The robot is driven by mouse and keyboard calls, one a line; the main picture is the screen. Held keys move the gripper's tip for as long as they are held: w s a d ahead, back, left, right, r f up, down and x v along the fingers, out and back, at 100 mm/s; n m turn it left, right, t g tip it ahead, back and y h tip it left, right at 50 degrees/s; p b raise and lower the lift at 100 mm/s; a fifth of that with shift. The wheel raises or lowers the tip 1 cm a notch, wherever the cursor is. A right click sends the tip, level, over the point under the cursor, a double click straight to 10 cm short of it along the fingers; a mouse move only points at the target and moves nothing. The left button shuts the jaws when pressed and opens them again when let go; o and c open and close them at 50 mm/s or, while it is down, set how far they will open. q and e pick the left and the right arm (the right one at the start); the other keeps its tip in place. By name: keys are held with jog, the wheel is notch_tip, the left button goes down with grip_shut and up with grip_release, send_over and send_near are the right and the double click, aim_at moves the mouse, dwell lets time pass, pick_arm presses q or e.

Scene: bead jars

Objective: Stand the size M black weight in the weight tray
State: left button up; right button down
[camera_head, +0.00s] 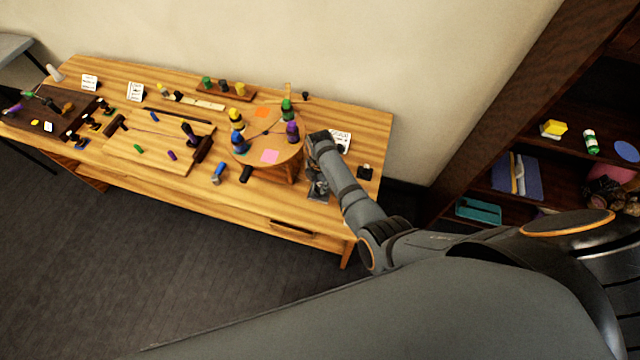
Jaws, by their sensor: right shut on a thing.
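My right gripper (318,190) is low over the right part of the wooden table, just right of the round wooden stand. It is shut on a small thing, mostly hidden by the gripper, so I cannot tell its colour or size. A long wooden tray (247,97) at the back of the table holds green, black and yellow pieces; it may be the weight tray, but no label is readable. Other dark pieces are a black cylinder (247,173) by the stand, a black block (365,172) at the right end and a small black piece (305,95) at the back. My left gripper is out of view.
The round stand (270,128) carries several coloured bottle-like pieces close to my right gripper. A board (150,138) with small sticks and a dark tray (45,118) are farther left. A white card (341,138) stands behind my wrist. A shelf unit (480,150) is at the right.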

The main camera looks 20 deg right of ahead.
jog(key=shift+f+b, duration=0.65)
jog(key=shift+f, duration=0.3)
dwell(0.5)
dwell(0.6)
jog(key=c, duration=1.1)
grip_release()
jog(key=shift+c, duration=0.2)
notch_tip(320, 180, up, 12)
